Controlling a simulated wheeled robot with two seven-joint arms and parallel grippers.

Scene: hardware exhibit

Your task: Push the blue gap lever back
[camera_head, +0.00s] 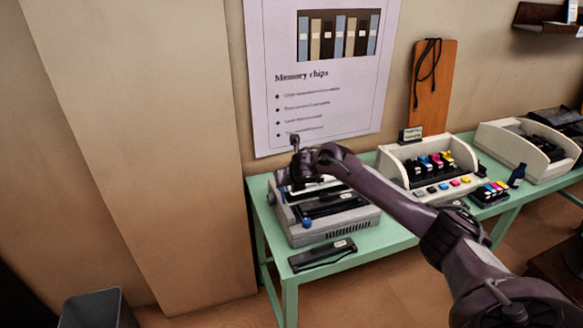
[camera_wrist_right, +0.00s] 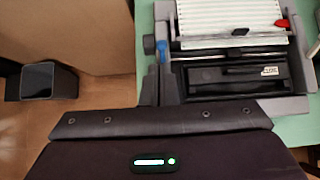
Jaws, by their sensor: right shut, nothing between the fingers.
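A grey and white printer (camera_head: 333,227) stands at the left end of the green table. In the right wrist view, a small upright blue lever (camera_wrist_right: 163,50) shows at the printer's left side, beside a black knob (camera_wrist_right: 150,44). In the head view, a blue spot (camera_head: 307,222) shows at the printer's front left; I cannot tell whether it is the same lever. My right gripper (camera_head: 292,178) is over the printer's left part and hides some of it. Its fingers (camera_wrist_right: 149,90) are shut and empty, just short of the lever in the wrist picture; contact is unclear. My left gripper is out of view.
A black cartridge (camera_head: 322,255) lies in front of the printer on the green table (camera_head: 380,243). A white machine with coloured inks (camera_head: 427,165) stands to the right, with another white machine (camera_head: 520,150) beyond. A poster (camera_head: 320,75) hangs behind. A grey bin (camera_wrist_right: 43,82) stands on the floor at left.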

